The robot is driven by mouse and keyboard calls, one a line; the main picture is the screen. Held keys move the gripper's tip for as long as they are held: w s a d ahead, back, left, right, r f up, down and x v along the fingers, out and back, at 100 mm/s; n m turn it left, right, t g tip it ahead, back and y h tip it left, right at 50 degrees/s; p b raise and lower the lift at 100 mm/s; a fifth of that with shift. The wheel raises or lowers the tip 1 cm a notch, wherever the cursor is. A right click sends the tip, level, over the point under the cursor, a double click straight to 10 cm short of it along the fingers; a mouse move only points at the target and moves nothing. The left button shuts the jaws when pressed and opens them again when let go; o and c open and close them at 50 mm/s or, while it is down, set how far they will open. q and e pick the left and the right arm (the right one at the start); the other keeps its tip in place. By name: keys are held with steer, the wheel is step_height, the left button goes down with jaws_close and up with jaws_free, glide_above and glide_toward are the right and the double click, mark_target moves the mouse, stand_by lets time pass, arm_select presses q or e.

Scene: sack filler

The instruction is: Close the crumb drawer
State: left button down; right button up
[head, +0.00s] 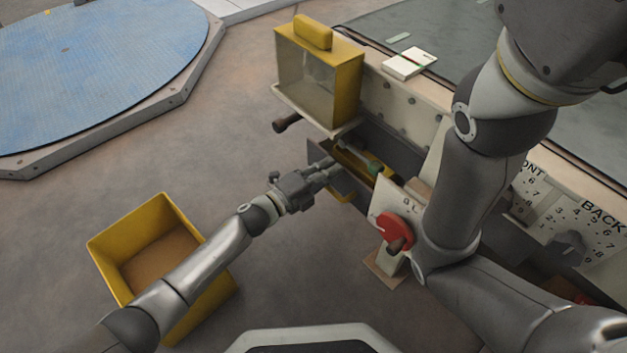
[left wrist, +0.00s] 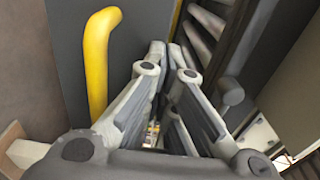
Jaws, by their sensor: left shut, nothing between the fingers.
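The crumb drawer, seen by its dark grey front (head: 319,153), stands out from the machine below the yellow box in the head view. In the left wrist view the handle (left wrist: 96,62) is left of the fingers, on the grey drawer front (left wrist: 62,50). My left gripper (left wrist: 168,60) is shut and empty, close to the front, with the handle outside its fingers. I cannot tell whether it touches the front. My right gripper is out of view; only my right arm shows.
A yellow box with a clear window (head: 318,75) stands above the drawer. A red knob (head: 394,231) is on a panel to the right. A yellow open bin (head: 118,238) stands on the floor under my left arm.

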mark_target(337, 161)
arm_select(q)
steer(key=x, duration=0.2)
steer(key=shift+w+d+b, duration=0.2)
steer(key=shift+d+b, duration=0.1)
steer(key=shift+w+r, duration=0.1)
steer(key=shift+r, duration=0.15)
steer(key=shift+w, duration=0.1)
